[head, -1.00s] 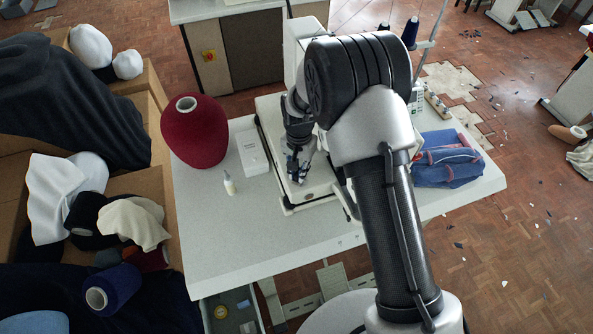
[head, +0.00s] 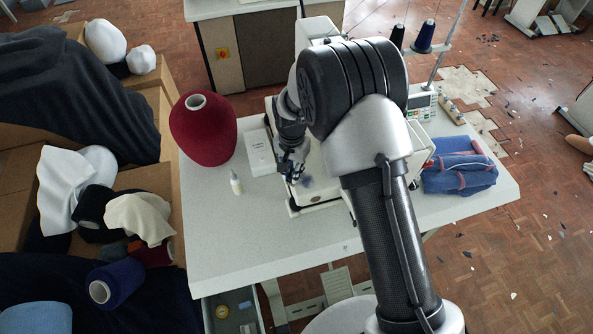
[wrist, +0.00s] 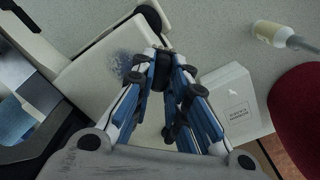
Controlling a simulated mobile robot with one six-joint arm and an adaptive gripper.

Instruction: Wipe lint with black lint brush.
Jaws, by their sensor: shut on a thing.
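My gripper (head: 291,172) is over the front left part of the white sewing machine bed (head: 318,194). In the wrist view, my gripper (wrist: 162,62) is shut on a black piece (wrist: 157,78), which I take for the black lint brush. Most of it is hidden by the fingers, and I cannot tell whether it touches the bed. A blue-grey patch of lint (wrist: 125,62) lies on the bed just left of the fingertips in the wrist view. In the head view the lint (head: 307,182) shows just right of the gripper.
A white box (head: 260,152), a small bottle (head: 235,183) and a dark red yarn cone (head: 203,130) stand left of the machine. Folded denim (head: 458,174) lies on the right of the table. The table's front (head: 245,250) is clear.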

